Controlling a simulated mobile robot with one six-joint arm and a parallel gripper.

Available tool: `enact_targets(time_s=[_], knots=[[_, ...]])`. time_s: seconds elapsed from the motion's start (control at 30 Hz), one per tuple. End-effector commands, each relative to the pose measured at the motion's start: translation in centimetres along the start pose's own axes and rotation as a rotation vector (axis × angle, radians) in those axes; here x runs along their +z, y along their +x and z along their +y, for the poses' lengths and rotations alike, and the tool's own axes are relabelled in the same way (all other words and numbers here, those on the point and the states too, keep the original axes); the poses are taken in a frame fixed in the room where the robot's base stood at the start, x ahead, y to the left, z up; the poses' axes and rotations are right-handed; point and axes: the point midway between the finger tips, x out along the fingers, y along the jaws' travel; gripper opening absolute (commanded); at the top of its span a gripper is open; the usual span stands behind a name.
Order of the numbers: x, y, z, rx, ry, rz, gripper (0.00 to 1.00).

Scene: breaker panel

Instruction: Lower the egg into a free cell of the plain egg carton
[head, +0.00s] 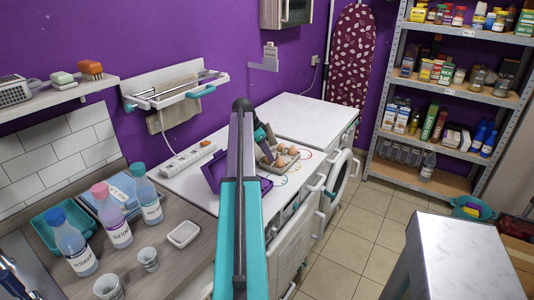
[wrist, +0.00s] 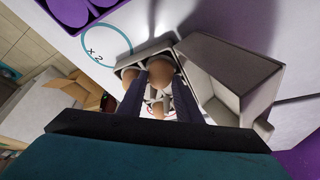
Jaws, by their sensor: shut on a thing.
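The plain grey egg carton (head: 295,163) stands open on the white worktop with brown eggs in it. In the wrist view its raised lid (wrist: 228,78) is at the right and its cells are partly hidden by my fingers. My gripper (wrist: 160,82) is shut on a brown egg (wrist: 161,70), which it holds over the carton. A second egg (wrist: 131,76) is just left of my left finger, and another egg (wrist: 157,109) shows between the fingers. I cannot tell how far the held egg is above the cells.
A purple carton (head: 214,170) is beside the grey one; part of it shows in the wrist view (wrist: 72,14). A circle marked "x2" (wrist: 93,50) is on the worktop. A power strip (head: 187,160) lies behind. Bottles (head: 117,230) and cups (head: 148,258) stand at the left.

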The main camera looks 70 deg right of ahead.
Motion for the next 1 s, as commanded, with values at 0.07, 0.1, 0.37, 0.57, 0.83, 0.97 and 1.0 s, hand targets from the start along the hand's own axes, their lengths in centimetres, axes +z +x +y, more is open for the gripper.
enact_targets(time_s=[0.07, 0.1, 0.37, 0.57, 0.83, 0.97, 1.0], knots=[[0.04, 0.1, 0.0, 0.0, 0.0, 0.0, 0.09], [0.05, 0.13, 0.0, 0.0, 0.0, 0.0, 0.09], [0.16, 0.36, 0.0, 0.0, 0.0, 0.0, 0.09], [0.23, 0.53, 0.0, 0.0, 0.0, 0.0, 0.09], [0.34, 0.77, -0.01, 0.0, 0.0, 0.0, 0.09], [0.36, 0.81, -0.01, 0.0, 0.0, 0.0, 0.09], [0.36, 0.81, -0.01, 0.0, 0.0, 0.0, 0.09]])
